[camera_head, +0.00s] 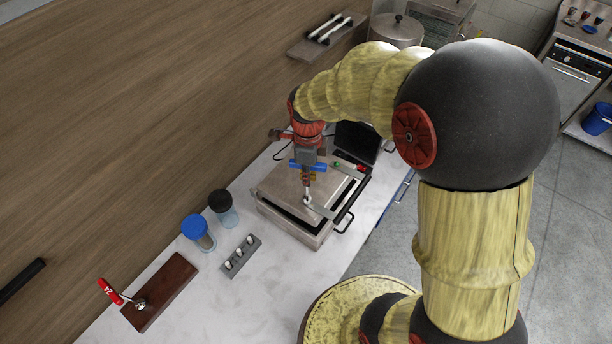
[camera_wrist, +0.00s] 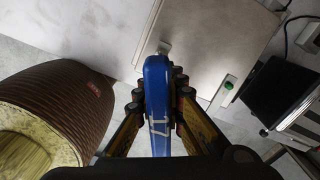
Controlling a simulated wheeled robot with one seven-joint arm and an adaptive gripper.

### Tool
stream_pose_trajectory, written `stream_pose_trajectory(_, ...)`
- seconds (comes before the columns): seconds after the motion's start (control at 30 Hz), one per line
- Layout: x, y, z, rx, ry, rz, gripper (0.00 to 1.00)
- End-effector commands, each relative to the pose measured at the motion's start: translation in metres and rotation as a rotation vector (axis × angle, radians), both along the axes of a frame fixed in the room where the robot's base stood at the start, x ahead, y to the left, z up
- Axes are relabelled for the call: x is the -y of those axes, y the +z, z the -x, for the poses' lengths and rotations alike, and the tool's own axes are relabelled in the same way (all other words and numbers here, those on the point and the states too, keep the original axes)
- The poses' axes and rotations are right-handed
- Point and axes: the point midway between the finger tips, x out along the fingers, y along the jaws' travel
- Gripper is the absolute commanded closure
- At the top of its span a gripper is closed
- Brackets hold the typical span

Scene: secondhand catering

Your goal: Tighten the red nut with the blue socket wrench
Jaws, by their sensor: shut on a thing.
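The blue socket wrench (camera_head: 297,164) is in my gripper (camera_head: 308,177), above the metal box's flat top. In the wrist view, its blue handle (camera_wrist: 157,72) runs between the two fingers of my gripper (camera_wrist: 158,88), which are shut on it. A pale metal end (camera_head: 308,200) shows below it in the head view; I cannot tell whether it touches the surface. A small red piece (camera_head: 360,168) lies at the right end of a strip near the box's back edge, apart from the wrench. It is too small to confirm as the red nut.
A green piece (camera_head: 337,164) is on the same strip. The metal box (camera_head: 275,205) has black handles. Two jars, with blue (camera_head: 195,226) and black (camera_head: 220,200) lids, a grey block (camera_head: 241,256) and a wooden board (camera_head: 160,293) with a red-handled tool (camera_head: 110,291) stand left.

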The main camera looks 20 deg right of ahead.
Motion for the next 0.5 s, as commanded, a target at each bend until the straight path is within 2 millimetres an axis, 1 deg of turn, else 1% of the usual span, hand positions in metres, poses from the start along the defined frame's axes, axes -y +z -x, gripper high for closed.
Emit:
stream_pose_trajectory(0.03,0.003,0.003,0.002,-0.004,0.001,0.005,1.00)
stream_pose_trajectory(0.5,0.001,0.035,0.000,-0.001,0.001,0.003,1.00)
